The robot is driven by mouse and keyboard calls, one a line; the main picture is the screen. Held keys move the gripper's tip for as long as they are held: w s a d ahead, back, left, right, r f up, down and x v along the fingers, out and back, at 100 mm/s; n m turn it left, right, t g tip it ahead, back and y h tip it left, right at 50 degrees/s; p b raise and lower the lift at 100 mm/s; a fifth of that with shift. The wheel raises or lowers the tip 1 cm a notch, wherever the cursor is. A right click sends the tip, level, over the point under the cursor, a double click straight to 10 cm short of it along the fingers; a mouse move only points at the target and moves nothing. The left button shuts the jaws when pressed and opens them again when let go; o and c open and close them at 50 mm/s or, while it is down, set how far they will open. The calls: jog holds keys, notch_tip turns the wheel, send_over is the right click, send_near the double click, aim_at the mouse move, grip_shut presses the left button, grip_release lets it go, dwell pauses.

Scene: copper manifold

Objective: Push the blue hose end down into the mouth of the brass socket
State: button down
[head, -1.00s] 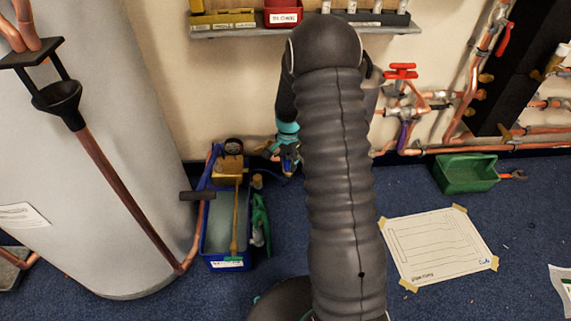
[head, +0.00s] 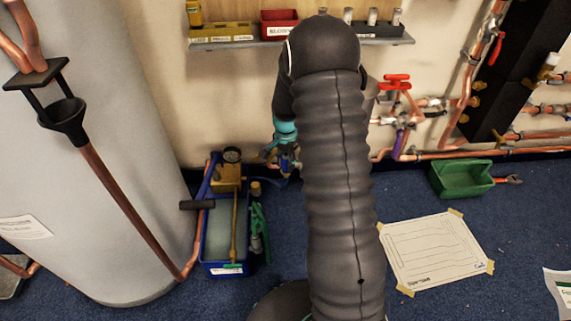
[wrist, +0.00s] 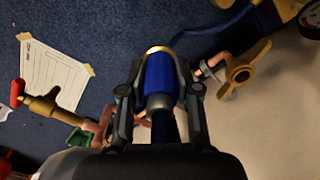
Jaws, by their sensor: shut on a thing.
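In the wrist view my gripper (wrist: 160,72) is shut on the blue hose end (wrist: 160,78), with one finger on each side. A grey collar sits on the hose end nearer the camera. A brass rim (wrist: 158,49) shows just past the far tip of the blue piece, in line with it; it looks like the mouth of the brass socket. I cannot tell whether the tip is inside the rim or only against it. In the head view my gripper (head: 286,161) is low by the wall, partly hidden by my arm, and the socket cannot be made out.
A brass wing handle (wrist: 241,73) on copper pipe is close right of my gripper in the wrist view. A red-handled valve (wrist: 40,104) is at left. In the head view a blue tub (head: 224,268) stands left of my gripper and a green bin (head: 460,180) at right.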

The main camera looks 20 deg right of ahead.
jog(key=shift+r, duration=0.35)
